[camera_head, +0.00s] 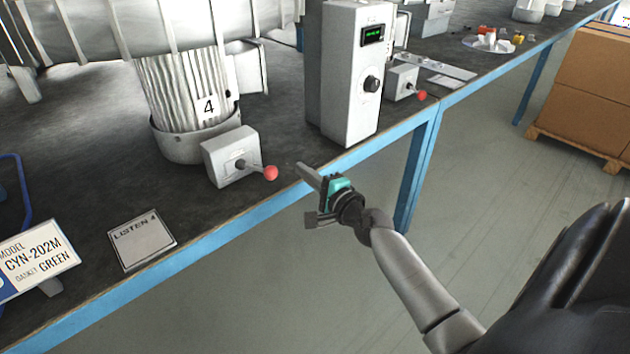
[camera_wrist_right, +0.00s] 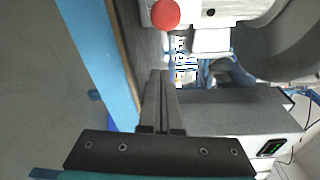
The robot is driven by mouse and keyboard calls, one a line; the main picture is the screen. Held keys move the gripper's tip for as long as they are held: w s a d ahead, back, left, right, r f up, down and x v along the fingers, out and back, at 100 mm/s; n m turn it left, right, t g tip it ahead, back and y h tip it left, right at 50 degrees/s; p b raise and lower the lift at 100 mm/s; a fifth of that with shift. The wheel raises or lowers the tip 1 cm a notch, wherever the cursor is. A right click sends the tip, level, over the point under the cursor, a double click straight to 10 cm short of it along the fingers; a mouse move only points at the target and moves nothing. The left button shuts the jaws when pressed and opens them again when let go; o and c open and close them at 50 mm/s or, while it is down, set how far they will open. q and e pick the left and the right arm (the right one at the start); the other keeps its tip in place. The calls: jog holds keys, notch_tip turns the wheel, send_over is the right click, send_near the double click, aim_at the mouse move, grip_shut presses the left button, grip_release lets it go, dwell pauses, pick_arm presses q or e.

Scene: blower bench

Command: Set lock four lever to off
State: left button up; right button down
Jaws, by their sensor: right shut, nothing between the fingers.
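The lock four lever is a short dark rod with a red ball knob (camera_head: 270,173) on a white box (camera_head: 231,157), below the ribbed cylinder labelled 4 (camera_head: 208,106). The lever points right and slightly down in the head view. The red knob (camera_wrist_right: 165,14) also shows at the top of the right wrist view, with part of its box. My right gripper (camera_head: 300,168) is shut and empty, just right of the knob at the bench's front edge, apart from it. Its closed fingers (camera_wrist_right: 160,75) point toward the bench in the wrist view. My left gripper is not in view.
A white control box (camera_head: 350,75) with a green display and black dial stands right of the lever. Another red-knobbed lever box (camera_head: 402,82) is beyond it. The bench's blue edge (camera_head: 225,245) runs below.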

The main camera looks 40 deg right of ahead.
aim_at(261, 170)
jog(key=w, duration=0.2)
jog(key=shift+w+f, duration=0.1)
jog(key=shift+w, duration=0.25)
jog(key=shift+a, duration=0.3)
jog(key=shift+s+a+r+p, duration=0.1)
jog(key=shift+a+r+p, duration=0.1)
jog(key=shift+a, duration=0.15)
jog(key=shift+s+a+r+p, duration=0.1)
jog(key=shift+a+p, duration=0.05)
jog(key=shift+a, duration=0.15)
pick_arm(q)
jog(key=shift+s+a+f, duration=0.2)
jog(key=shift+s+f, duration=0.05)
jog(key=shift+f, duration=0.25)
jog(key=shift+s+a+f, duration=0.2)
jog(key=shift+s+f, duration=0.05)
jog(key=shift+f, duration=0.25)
pick_arm(e)
jog(key=shift+s+a, duration=0.3)
jog(key=shift+a, duration=0.6)
pick_arm(q)
jog(key=shift+p, duration=0.3)
